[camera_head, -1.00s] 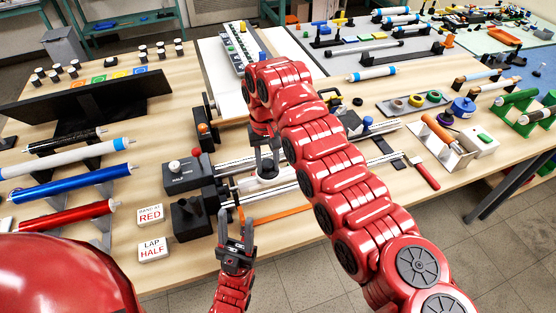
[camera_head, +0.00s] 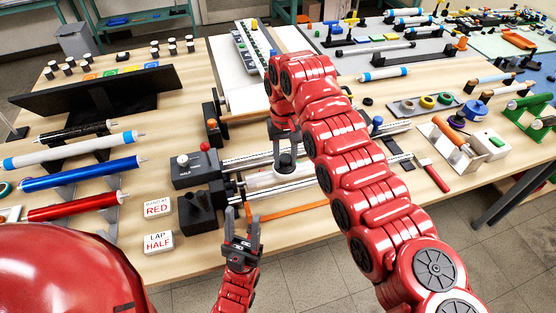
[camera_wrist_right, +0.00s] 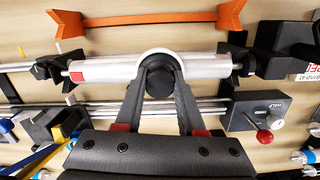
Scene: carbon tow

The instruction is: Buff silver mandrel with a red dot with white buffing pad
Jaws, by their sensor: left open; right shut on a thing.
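The silver mandrel (camera_wrist_right: 115,70) lies level in the winder, between its end holders. A red mark (camera_wrist_right: 77,72) shows near its left end in the right wrist view. The white buffing pad (camera_wrist_right: 160,52) arches over the mandrel and appears to touch it. My right gripper (camera_wrist_right: 159,86) is shut on the pad's black knob. In the head view, the right gripper (camera_head: 286,148) is over the pad (camera_head: 287,166), and my arm hides the mandrel's right part. My left gripper (camera_head: 242,222) is open and empty, in front of the winder's left end.
A black winder box (camera_head: 195,168) with a red knob stands left of the mandrel. Label blocks reading RED (camera_head: 157,207) and LAP HALF (camera_head: 159,242) lie left. An orange bar (camera_head: 285,211) lies in front. Blue (camera_head: 85,174) and red (camera_head: 75,206) tubes rest on a rack.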

